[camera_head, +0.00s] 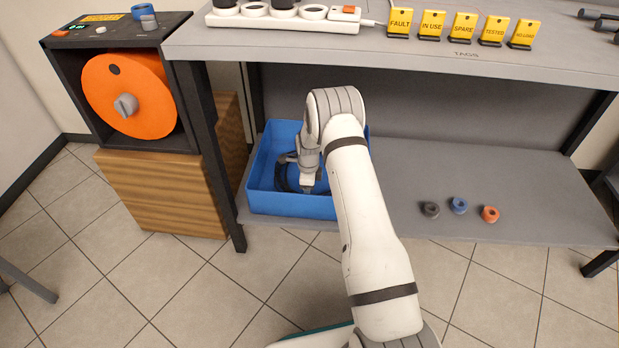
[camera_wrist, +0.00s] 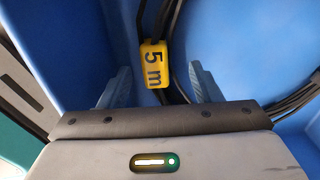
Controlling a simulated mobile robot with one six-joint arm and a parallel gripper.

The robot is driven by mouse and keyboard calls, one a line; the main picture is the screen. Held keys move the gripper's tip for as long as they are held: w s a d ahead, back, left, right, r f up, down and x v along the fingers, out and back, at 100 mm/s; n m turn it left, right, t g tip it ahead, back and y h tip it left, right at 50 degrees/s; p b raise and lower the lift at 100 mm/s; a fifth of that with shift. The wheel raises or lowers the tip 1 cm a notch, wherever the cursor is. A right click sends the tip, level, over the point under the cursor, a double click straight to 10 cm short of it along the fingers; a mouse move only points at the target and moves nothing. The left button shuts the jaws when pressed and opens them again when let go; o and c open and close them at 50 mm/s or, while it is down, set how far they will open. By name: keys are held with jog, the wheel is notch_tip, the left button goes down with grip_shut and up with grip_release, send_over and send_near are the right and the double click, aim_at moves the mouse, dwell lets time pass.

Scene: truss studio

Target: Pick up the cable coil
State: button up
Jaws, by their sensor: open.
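The black cable coil lies in a blue crate on the lower shelf; its cable shows in the head view (camera_head: 283,178) and in the wrist view (camera_wrist: 288,102). A yellow tag reading "5 m" (camera_wrist: 154,64) is on the cable. The blue crate (camera_head: 290,205) also shows in the wrist view (camera_wrist: 235,45). My gripper (camera_wrist: 157,85) is open, reaching down inside the crate. The tagged strand shows between its two fingers, with no visible grip on it. My wrist and arm hide part of the coil in the head view.
The tabletop (camera_head: 420,62) overhangs the lower shelf (camera_head: 400,215). Dark, blue and orange rings (camera_head: 459,205) lie on the shelf to the right, with bare shelf around them. An orange reel (camera_head: 128,95) stands at left. Yellow tags (camera_head: 463,27) stand on top.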

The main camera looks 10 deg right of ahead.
notch_tip(320, 180, down, 4)
jog(key=shift+s+d+f+b, duration=0.1)
jog(key=shift+d+b, duration=0.05)
jog(key=shift+b, duration=0.65)
jog(key=shift+c, duration=0.4)
grip_shut()
